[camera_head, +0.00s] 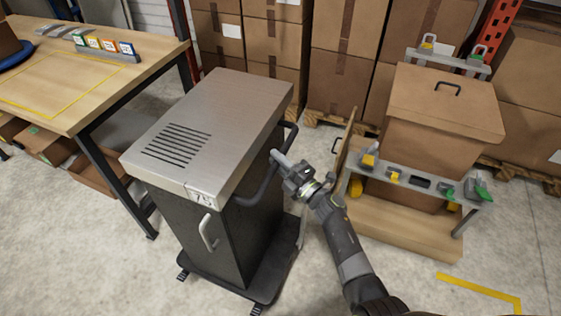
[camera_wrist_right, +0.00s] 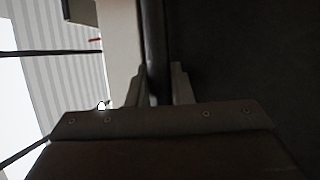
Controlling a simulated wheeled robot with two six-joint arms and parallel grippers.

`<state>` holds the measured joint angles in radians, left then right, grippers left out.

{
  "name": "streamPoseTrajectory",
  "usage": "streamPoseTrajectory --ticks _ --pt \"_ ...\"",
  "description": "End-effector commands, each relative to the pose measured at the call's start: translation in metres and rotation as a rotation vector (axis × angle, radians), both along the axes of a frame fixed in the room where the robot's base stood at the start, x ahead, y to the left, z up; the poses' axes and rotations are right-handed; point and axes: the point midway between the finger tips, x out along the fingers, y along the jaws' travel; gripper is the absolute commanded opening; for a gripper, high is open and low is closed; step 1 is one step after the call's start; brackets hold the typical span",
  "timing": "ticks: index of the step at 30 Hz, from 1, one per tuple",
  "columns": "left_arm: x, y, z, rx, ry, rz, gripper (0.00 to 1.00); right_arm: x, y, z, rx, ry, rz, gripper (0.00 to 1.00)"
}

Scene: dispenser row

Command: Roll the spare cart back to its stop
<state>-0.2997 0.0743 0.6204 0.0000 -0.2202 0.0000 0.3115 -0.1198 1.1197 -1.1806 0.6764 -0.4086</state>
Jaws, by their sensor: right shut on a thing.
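A cart (camera_head: 200,120) with a brushed-metal vented top, dark body and black wheeled base stands in the middle of the head view. A small label is on its front edge and a light door handle is below it. A black push bar (camera_head: 268,176) runs along its right side. My right gripper (camera_head: 277,158) is shut on this bar. In the right wrist view the dark bar (camera_wrist_right: 154,45) passes between the two fingers (camera_wrist_right: 158,88). My left gripper is out of view. I cannot make out a stop for the cart.
A workbench (camera_head: 150,55) with coloured number cards (camera_head: 105,44) stands close at the cart's left. A wooden stand (camera_head: 405,225) with a brown box (camera_head: 440,110) is to the right. Stacked cartons (camera_head: 340,50) fill the back. Floor shows in front, with yellow tape (camera_head: 480,288) at lower right.

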Motion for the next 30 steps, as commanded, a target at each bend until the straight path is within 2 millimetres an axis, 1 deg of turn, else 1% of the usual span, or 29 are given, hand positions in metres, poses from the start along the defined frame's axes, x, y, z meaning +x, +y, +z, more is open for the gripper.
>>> streamPoseTrajectory --ticks 5,6,10,18,22,26,30 --pt "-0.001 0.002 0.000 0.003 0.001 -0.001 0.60 0.001 0.002 0.001 0.002 -0.001 0.000 0.00" --pt "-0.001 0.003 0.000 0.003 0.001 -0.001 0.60 0.001 0.002 0.001 0.002 -0.001 0.000 0.25" --pt "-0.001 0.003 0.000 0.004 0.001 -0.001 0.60 0.000 0.001 0.001 0.002 -0.001 0.000 0.41" --pt "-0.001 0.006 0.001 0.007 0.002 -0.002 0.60 0.000 0.000 0.000 0.001 0.000 0.000 0.41" --pt "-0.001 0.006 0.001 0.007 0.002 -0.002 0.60 -0.007 -0.006 -0.002 0.001 0.001 -0.002 0.41" --pt "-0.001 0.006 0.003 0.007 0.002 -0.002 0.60 -0.023 -0.020 -0.006 -0.001 0.000 -0.002 0.41" --pt "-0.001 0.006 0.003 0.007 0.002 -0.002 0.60 -0.048 -0.042 -0.013 -0.003 0.002 -0.002 0.41"
